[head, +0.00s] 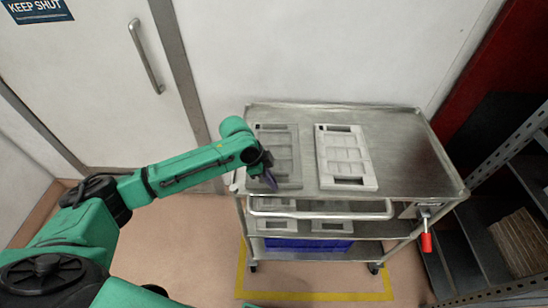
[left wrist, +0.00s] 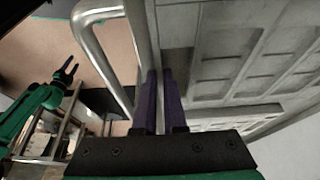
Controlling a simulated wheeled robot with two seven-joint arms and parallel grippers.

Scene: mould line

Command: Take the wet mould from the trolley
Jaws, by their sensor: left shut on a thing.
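The wet mould is the darker grey, panelled mould (head: 277,146) lying flat on the left of the trolley top. It fills the right of the left wrist view (left wrist: 235,70). My left gripper (head: 268,178) is at its near left edge, with its purple fingers (left wrist: 160,95) close together. It is shut on the mould's edge; the fingers hide the grip itself. My right gripper (left wrist: 69,69) is small in the left wrist view, far from the mould, with its fingers apart and nothing seen between them.
A paler mould (head: 345,157) lies to the right on the steel trolley (head: 410,150). The trolley's push handle (head: 340,214) runs along the near side. More moulds and a blue crate (head: 300,245) are below. A shelf rack (head: 500,165) stands at the right.

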